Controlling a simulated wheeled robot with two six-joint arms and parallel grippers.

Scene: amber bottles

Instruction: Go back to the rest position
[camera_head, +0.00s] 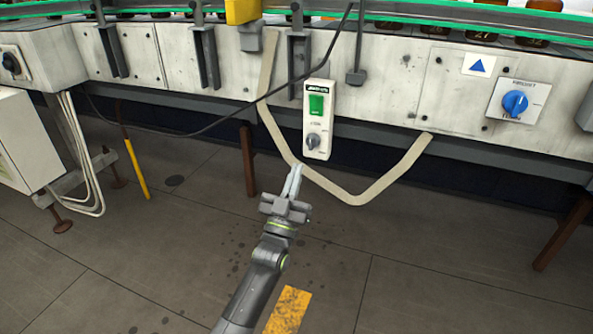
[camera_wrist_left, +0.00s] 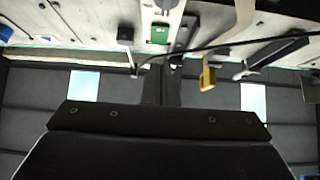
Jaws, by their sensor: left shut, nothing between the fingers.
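My left gripper (camera_head: 294,172) is in the middle of the head view, with its arm coming up from the bottom. Its two fingers are together with nothing between them. The fingertips appear just below and left of a white control box (camera_head: 311,146) with a green button (camera_head: 316,104) and a grey knob; I cannot tell the gap in depth. In the left wrist view the shut fingers (camera_wrist_left: 161,72) point toward the machine front, where a green patch (camera_wrist_left: 159,35) shows. My right gripper is in neither view.
A conveyor machine with a pale front panel (camera_head: 400,85) runs across the top, with amber bottles (camera_head: 480,37) on it. A blue knob (camera_head: 515,103) sits at right. A beige strap (camera_head: 392,180) and a black cable (camera_head: 215,130) hang in front. The lower floor (camera_head: 430,290) is clear.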

